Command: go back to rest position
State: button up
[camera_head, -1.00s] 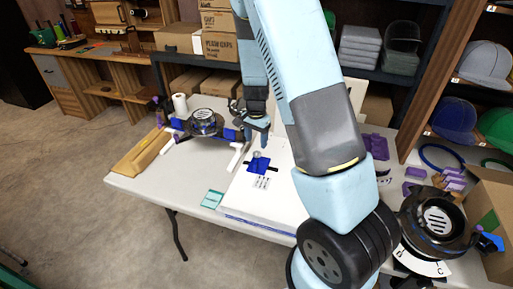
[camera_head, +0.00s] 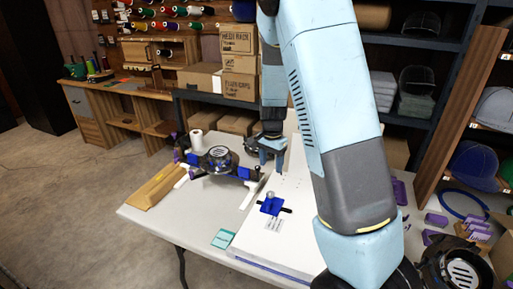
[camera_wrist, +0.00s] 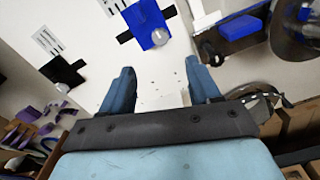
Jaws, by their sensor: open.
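My gripper (camera_head: 271,150) hangs over the white board (camera_head: 300,190) on the table, its fingers pointing down. In the wrist view my gripper (camera_wrist: 158,88) has its two blue fingers wide apart with nothing between them. A blue block with a clear round knob (camera_head: 271,205) sits on the board below and in front of the gripper, apart from it. The same blue block shows at the top of the wrist view (camera_wrist: 147,20), beyond the fingertips. My arm hides the board's right part in the head view.
A black and blue device with a round top (camera_head: 220,158) stands left of the board. A wooden bar (camera_head: 158,187), a white roll (camera_head: 196,140) and a teal card (camera_head: 225,239) lie nearby. Cardboard boxes (camera_head: 238,62) stand behind. Purple pieces (camera_head: 437,220) lie at the right.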

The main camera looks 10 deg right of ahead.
jog(key=shift+r, duration=0.1)
jog(key=s+r+n+t+y, duration=0.1)
jog(key=s+r+n, duration=0.2)
jog(key=s+r, duration=0.45)
jog(key=s+r+n+t+y, duration=0.15)
jog(key=s+r, duration=0.25)
jog(key=r, duration=0.7)
jog(key=s+r+n+t+h, duration=0.1)
jog(key=s+r+n, duration=0.2)
jog(key=s, duration=0.5)
jog(key=s+r+n+t+h, duration=0.1)
jog(key=s+r+n+t, duration=0.1)
jog(key=s+r, duration=0.3)
jog(key=shift+s+d+r+n, duration=0.2)
jog(key=shift+s+n, duration=0.25)
jog(key=shift+s, duration=1.3)
jog(key=shift+h, duration=0.25)
